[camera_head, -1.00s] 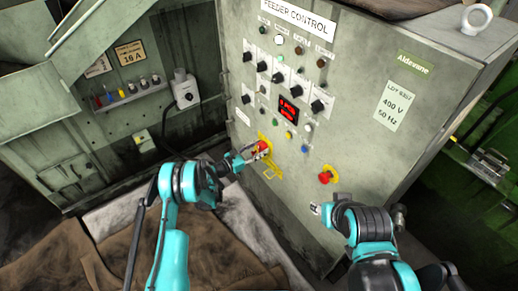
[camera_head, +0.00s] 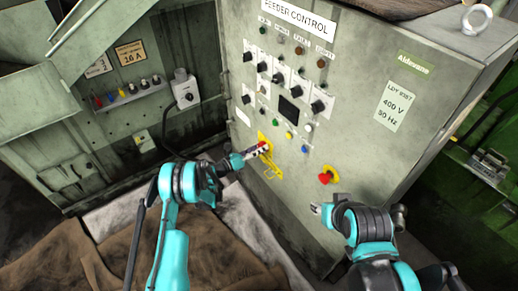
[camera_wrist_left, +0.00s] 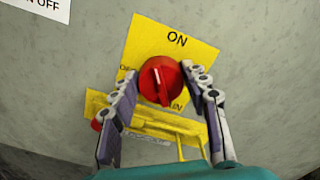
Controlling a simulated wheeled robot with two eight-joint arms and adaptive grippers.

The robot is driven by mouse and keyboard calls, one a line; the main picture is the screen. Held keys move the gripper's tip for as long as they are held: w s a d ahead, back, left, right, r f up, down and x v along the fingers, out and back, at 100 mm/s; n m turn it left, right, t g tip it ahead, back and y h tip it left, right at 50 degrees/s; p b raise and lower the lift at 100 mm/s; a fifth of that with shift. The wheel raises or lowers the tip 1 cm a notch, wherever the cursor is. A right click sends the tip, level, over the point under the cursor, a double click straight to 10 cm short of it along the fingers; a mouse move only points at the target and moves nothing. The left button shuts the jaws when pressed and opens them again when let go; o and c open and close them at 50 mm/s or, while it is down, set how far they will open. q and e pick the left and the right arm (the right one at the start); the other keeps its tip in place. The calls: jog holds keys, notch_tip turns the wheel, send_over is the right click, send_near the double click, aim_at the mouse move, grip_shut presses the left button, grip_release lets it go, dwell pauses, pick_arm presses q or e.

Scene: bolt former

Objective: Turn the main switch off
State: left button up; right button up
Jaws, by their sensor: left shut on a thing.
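The main switch is a red rotary knob (camera_wrist_left: 160,82) on a yellow plate (camera_wrist_left: 150,40) marked ON at the top. A pale line on the knob runs close to upright, leaning slightly. My left gripper (camera_wrist_left: 161,78) has one finger on each side of the knob and is shut on it. In the head view the left gripper (camera_head: 258,151) reaches the yellow plate low on the grey cabinet front and mostly hides the knob. A yellow hasp (camera_wrist_left: 165,130) lies below the knob, between the fingers. My right gripper (camera_head: 316,209) is near the cabinet's lower front, its fingers barely visible.
The feeder control cabinet (camera_head: 350,110) carries several black selector knobs, lamps and a dark display (camera_head: 289,110). A red emergency button (camera_head: 325,178) on yellow sits to the right of the switch. A grey wall box (camera_head: 185,90) is at the left.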

pick_arm(q)
jog(key=n, duration=0.5)
jog(key=shift+f+n, duration=0.1)
jog(key=shift+n, duration=0.2)
jog(key=n, duration=0.5)
jog(key=shift+w+a+f, duration=0.1)
jog(key=shift+n, duration=0.4)
jog(key=o, duration=1.1)
jog(key=shift+o, duration=0.2)
jog(key=shift+a, duration=0.1)
jog(key=v, duration=1.2)
